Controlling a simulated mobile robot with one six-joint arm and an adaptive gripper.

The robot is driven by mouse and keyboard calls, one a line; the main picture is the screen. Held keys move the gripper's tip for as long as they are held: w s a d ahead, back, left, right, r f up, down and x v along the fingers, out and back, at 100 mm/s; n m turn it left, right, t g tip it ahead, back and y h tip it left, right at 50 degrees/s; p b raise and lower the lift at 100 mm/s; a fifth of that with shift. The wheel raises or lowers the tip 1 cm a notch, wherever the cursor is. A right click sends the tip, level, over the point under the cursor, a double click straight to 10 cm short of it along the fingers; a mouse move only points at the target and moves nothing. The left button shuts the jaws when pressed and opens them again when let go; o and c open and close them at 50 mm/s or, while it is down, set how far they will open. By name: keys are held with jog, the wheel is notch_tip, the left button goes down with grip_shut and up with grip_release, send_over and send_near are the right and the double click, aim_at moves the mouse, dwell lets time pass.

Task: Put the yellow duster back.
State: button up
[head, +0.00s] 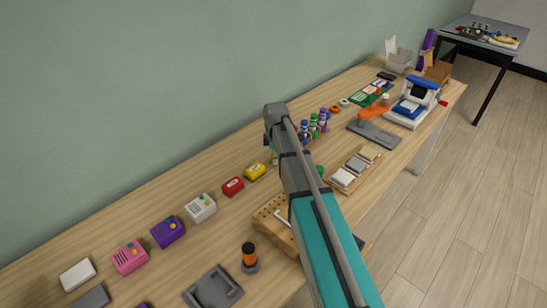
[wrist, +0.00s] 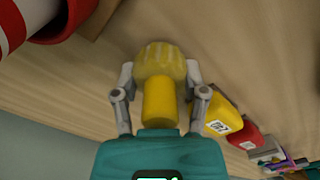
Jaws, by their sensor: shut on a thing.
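The yellow duster (wrist: 159,102) is in the wrist view, with a plain yellow handle and a paler, ridged head at its far end. My gripper (wrist: 159,80) is shut on it, one grey finger on each side. The duster's head is over the wooden bench top; I cannot tell whether it touches the wood. In the head view my own arm hides the gripper and most or all of the duster.
A yellow box (head: 255,171) and a red box (head: 233,186) stand on the bench close to my gripper. A drilled wooden block (head: 269,222) lies beside my arm. Several bottles (head: 314,125) stand beyond it. A red-and-white striped thing (wrist: 14,25) is near in the wrist view.

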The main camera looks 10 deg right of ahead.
jog(key=shift+f, duration=0.15)
jog(key=o, duration=1)
jog(key=shift+r, duration=0.25)
notch_tip(320, 180, up, 12)
jog(key=p, duration=1.2)
jog(key=shift+f, duration=0.1)
jog(key=s+m, duration=0.5)
jog(key=s, duration=0.2)
jog(key=s+m, duration=0.5)
jog(key=s, duration=0.2)
jog(key=s+m, duration=0.5)
jog(key=s, duration=0.2)
jog(key=shift+a, duration=0.25)
jog(key=shift+s+m, duration=0.5)
jog(key=shift+s, duration=0.05)
